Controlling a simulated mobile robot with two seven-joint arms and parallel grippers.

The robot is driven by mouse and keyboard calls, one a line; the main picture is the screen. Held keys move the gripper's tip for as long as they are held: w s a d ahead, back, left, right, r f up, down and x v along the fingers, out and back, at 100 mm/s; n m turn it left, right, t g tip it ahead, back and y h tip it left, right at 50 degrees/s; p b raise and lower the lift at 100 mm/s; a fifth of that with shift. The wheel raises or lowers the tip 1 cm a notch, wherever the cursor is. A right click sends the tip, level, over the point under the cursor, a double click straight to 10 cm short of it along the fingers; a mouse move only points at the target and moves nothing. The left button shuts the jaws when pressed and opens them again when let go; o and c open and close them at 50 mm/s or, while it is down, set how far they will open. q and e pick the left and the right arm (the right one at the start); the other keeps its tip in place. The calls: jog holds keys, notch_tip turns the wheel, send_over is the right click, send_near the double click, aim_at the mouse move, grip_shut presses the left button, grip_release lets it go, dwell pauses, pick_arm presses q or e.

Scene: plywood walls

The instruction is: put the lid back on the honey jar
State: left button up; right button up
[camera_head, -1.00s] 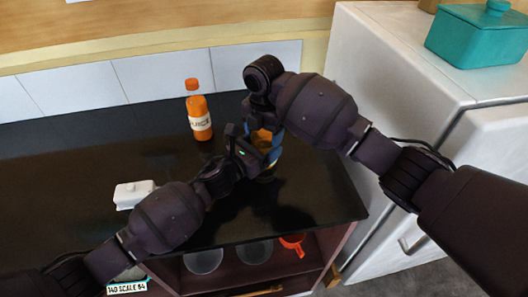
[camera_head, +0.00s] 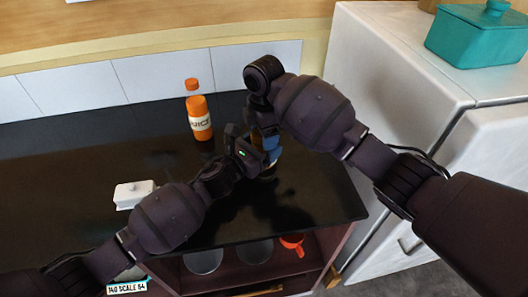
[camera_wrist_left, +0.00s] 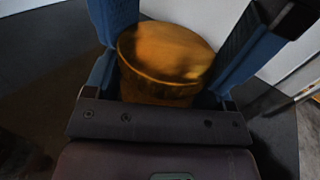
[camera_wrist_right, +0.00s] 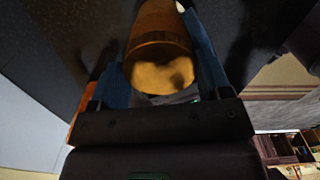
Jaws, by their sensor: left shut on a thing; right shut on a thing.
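The honey jar (camera_wrist_right: 160,17) is an amber-brown cylinder, seen in the right wrist view just beyond the golden round lid (camera_wrist_right: 156,76). The lid lies in line with the jar and appears to meet it; I cannot tell if it is fully seated. My right gripper (camera_head: 271,148) comes from above and is shut on the lid. My left gripper (camera_head: 257,158) comes in low from the left and is shut on the jar. In the left wrist view a brown-gold round top (camera_wrist_left: 165,50) shows between blue fingers. In the head view the grippers mostly hide jar and lid.
An orange juice bottle (camera_head: 199,118) stands behind on the black counter (camera_head: 90,150). A white lidded dish (camera_head: 134,194) is at the left. Glasses and a red cup (camera_head: 292,243) sit on the shelf below. A white cabinet (camera_head: 350,90) rises at the right.

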jog(key=o, duration=1)
jog(key=shift+r, duration=2.25)
jog(key=shift+c, duration=0.2)
jog(key=shift+r, duration=0.2)
jog(key=shift+r+n, duration=1)
jog(key=shift+r, duration=0.55)
